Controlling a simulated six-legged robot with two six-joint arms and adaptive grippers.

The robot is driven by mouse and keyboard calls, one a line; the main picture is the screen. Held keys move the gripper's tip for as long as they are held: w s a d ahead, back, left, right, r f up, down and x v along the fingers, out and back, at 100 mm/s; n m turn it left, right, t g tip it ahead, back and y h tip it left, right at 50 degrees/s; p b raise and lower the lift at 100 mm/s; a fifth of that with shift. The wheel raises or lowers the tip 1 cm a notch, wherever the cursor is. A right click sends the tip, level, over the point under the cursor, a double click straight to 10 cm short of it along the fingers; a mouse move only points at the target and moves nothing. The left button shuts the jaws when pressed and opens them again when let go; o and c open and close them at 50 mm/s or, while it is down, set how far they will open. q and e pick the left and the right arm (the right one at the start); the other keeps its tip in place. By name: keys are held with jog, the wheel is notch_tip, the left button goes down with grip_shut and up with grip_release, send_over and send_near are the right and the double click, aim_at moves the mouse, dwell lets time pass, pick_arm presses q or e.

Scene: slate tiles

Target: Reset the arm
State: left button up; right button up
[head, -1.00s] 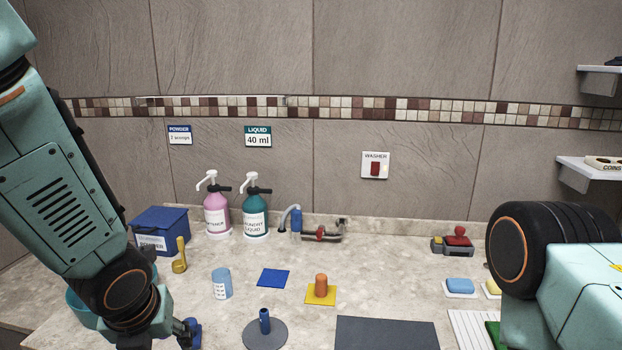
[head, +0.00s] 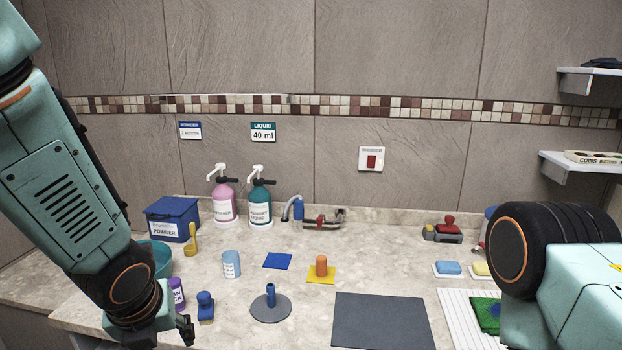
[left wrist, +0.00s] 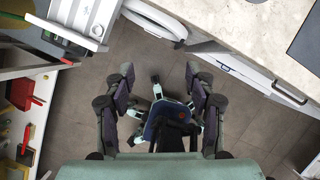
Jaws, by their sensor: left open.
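My left arm comes in from the left in the head view, bent down, with its gripper (head: 187,331) low at the counter's front left, near a blue stamp-like object (head: 205,306). In the left wrist view the left gripper (left wrist: 160,72) has its two dark fingers spread wide apart, with nothing between the pads. Below it show the tiled floor and parts of my own body. My right arm fills the lower right of the head view; its gripper is out of view.
The counter (head: 200,340) holds a blue powder box (head: 172,217), pink (head: 223,203) and teal (head: 260,206) pump bottles, a light blue cup (head: 231,264), a grey mat (head: 383,322) and a peg on a round base (head: 270,309). The counter edge (left wrist: 215,30) lies right of the left gripper.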

pick_arm(q)
jog(key=s+d+f+n+h+b, duration=0.1)
jog(key=s+f+n+b, duration=0.2)
jog(key=f+n, duration=0.85)
jog(key=s+d+f+n+h+b, duration=0.1)
jog(key=s+f+n+b, duration=0.15)
jog(key=f+n, duration=0.95)
jog(key=s+f+n+g+b, duration=0.2)
jog(key=s+f+n, duration=0.2)
jog(key=s, duration=0.6)
jog(key=s+a+f+n+g+y+b, duration=0.1)
jog(key=s+f+n+g+b, duration=0.1)
jog(key=s+f+n, duration=0.3)
jog(key=s+f+b, duration=0.1)
jog(key=s+f, duration=0.3)
jog(key=s, duration=0.2)
jog(key=shift+a+b, duration=0.25)
jog(key=shift+b, duration=0.1)
